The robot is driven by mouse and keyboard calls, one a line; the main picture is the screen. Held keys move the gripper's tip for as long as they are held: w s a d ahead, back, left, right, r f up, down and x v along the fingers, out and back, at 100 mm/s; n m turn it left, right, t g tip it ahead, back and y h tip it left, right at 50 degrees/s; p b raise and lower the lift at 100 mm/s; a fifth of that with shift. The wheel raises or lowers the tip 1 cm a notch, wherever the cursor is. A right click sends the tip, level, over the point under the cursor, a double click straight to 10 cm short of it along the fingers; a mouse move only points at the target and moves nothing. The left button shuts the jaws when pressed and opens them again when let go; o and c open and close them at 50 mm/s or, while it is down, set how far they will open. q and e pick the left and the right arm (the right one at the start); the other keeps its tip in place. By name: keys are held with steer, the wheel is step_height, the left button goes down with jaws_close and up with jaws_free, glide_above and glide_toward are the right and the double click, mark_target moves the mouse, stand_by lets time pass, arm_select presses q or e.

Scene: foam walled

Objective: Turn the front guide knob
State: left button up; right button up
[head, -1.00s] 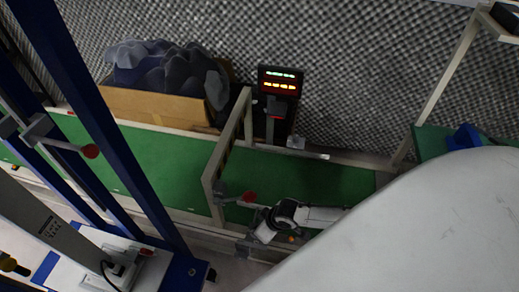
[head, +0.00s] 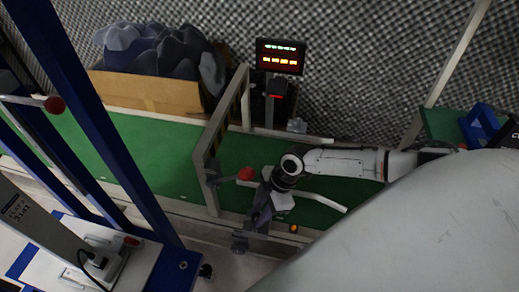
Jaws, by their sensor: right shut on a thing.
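A green conveyor belt (head: 120,150) runs across the view, with a pale frame standing over it. The front guide knob (head: 240,242) is a small dark part at the belt's front rail, below the frame's near post. My right arm reaches in from the right over the belt. My right gripper (head: 257,219) points down at the front rail and is shut on the dark knob; its fingertips are small and partly hidden. A red ball-ended handle (head: 246,174) stands just left of my right wrist. My left gripper is not in view.
A cardboard box (head: 150,92) of dark grey pieces stands behind the belt. A lit display (head: 280,57) stands on a post at the back. Blue uprights (head: 95,110) cross the left side. A blue holder (head: 480,122) sits at the right. The belt's left part is bare.

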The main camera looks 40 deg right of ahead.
steer(key=shift+f+n+g+b, duration=0.15)
steer(key=shift+n+g+b, duration=0.35)
steer(key=shift+n+b, duration=0.6)
steer(key=shift+n, duration=0.4)
steer(key=shift+d, duration=0.1)
steer(key=o, duration=1)
steer(key=shift+w, duration=0.1)
steer(key=shift+r, duration=0.3)
steer(key=v, duration=0.6)
steer(key=p+v, duration=0.1)
steer(key=v, duration=0.3)
steer(key=shift+w+d, duration=0.1)
